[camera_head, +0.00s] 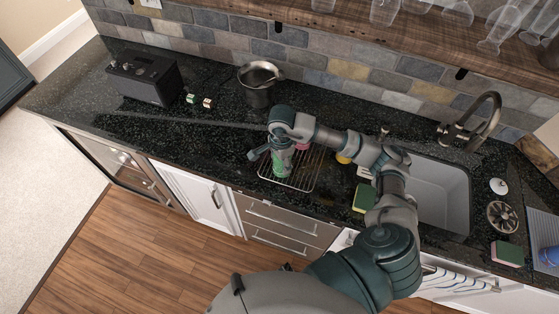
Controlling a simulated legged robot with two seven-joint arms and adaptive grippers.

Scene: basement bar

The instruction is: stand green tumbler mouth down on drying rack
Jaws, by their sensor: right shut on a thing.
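The green tumbler (279,167) is at the wire drying rack (303,183), over its left part. My right gripper (279,153) is shut on the tumbler from above and hides its upper part. The tumbler looks roughly upright. I cannot tell which end its mouth is at, or whether it touches the wires. The rack lies on the dark counter left of the sink, and its front part is bare. My left gripper is not in view.
A pink item (302,146) is close behind my gripper, partly hidden. A metal bucket (258,90) stands behind the rack. A green sponge (361,199) and the sink (445,200) are to the right. The counter left of the rack is mostly clear, up to a black radio (145,78).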

